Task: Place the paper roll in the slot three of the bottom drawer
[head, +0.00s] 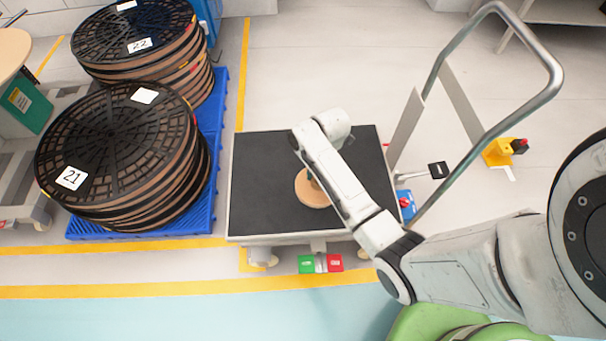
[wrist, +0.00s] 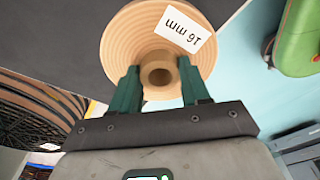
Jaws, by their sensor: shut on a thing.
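The paper roll (wrist: 148,35) is a tan, round, ring-marked roll with a hollow core at its middle and a white label that appears upside down, seemingly "16 mm". My gripper (wrist: 159,80) has its two green fingers shut on the roll, one on each side of the core. In the head view the roll (head: 311,191) shows partly behind my arm, over the black top of a cart (head: 262,170). I cannot tell whether it rests on the cart or hangs just above. My fingers are hidden in the head view. No numbered drawer slot can be made out.
Stacks of large black reels labelled 21 (head: 115,150) and 22 (head: 140,30) stand on blue pallets at left. The cart's metal handle (head: 545,65) rises at right. A green rounded object (head: 415,322) is at the bottom.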

